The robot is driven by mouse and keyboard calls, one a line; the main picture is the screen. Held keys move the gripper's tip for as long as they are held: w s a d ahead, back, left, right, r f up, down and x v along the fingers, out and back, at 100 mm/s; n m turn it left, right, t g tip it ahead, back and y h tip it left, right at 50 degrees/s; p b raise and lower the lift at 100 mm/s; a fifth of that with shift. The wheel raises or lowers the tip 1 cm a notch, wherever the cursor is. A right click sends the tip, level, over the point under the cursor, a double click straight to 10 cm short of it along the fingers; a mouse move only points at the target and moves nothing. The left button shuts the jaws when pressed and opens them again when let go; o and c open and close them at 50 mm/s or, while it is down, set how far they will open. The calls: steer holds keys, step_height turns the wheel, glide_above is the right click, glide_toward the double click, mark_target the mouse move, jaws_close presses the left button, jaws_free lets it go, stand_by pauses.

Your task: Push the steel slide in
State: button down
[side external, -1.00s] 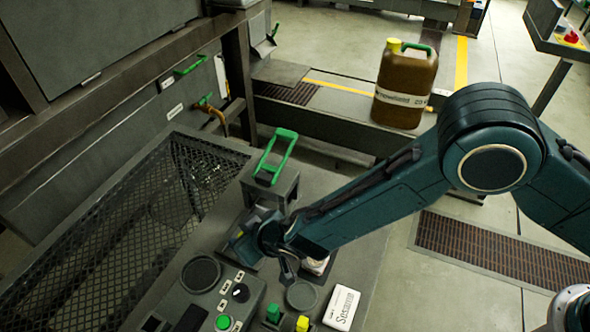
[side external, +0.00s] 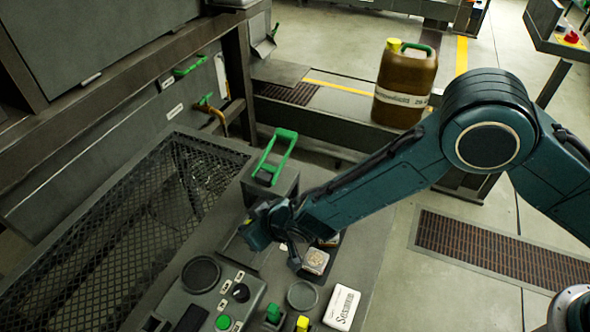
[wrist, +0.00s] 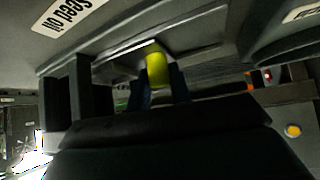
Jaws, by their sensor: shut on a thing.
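My gripper (wrist: 160,88) is shut on a yellow knob (wrist: 157,66), which shows between its two dark fingers in the wrist view. A grey metal strip (wrist: 205,47) runs beside the knob; I cannot tell whether it is the steel slide or how far in it sits. In the side view my wrist (side external: 279,226) is low over the bench, beside the small stand with the green handle (side external: 275,157). There the fingers and the knob are hidden by the wrist.
A control box with a green button (side external: 223,322), a white box (side external: 342,307) and a small beige-topped block (side external: 316,261) are close by. A mesh-covered trough (side external: 130,235) lies left. A brown jug (side external: 404,85) stands behind.

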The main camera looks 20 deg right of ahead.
steer(key=c, duration=1.5)
jaws_free()
steer(key=shift+c, duration=0.2)
steer(key=shift+r, duration=0.1)
steer(key=v, duration=1.3)
steer(key=shift+s+d+r, duration=0.2)
steer(key=shift+o, duration=1.4)
steer(key=w+a+r+m+g+h, duration=0.2)
steer(key=a+r+m+g+h, duration=0.1)
steer(key=a+r+m+h, duration=0.1)
steer(key=shift+w+a+r+m, duration=0.2)
steer(key=shift+w+a+m, duration=0.3)
steer(key=shift+m, duration=0.5)
